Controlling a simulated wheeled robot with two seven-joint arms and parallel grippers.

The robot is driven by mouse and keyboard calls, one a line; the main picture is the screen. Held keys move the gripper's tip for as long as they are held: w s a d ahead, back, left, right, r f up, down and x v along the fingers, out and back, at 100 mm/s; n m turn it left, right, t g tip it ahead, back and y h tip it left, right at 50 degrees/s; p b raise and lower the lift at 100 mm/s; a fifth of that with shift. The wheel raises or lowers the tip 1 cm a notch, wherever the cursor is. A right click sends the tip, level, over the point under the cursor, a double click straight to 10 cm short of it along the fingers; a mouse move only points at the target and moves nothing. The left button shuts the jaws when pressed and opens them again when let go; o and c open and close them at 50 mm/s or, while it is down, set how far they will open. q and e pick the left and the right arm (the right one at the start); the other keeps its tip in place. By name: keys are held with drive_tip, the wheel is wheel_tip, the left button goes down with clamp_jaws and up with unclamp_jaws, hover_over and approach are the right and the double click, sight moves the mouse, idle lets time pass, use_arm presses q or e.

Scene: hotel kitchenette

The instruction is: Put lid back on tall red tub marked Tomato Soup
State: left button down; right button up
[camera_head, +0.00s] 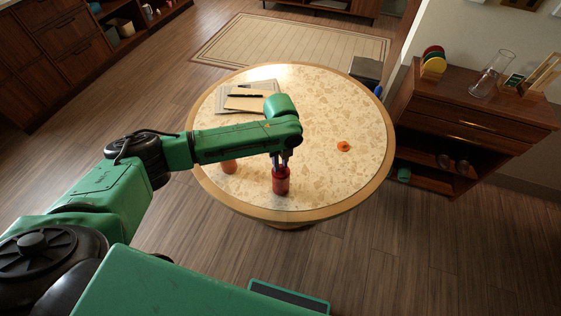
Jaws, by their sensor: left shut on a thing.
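The tall red tub (281,184) stands near the front edge of the round table, and its marking is too small to read. My left gripper (281,164) points down right over the tub's top. Its fingers are shut on a small red piece there, which looks like the lid (281,170). I cannot tell whether this lid touches the tub's rim or is just above it. My right gripper is not in view.
A wooden cabinet (470,115) stands to the right. The table's right half is mostly clear.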

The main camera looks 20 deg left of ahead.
use_arm(q)
drive_tip(key=shift+p, duration=0.3)
idle(0.5)
drive_tip(key=shift+f, duration=0.1)
drive_tip(key=c, duration=0.7)
unclamp_jaws()
drive_tip(key=o, duration=0.5)
wheel_tip(320, 180, up, 7)
drive_tip(key=p, duration=0.7)
drive_tip(key=shift+p, duration=0.3)
drive_tip(key=shift+c, duration=0.4)
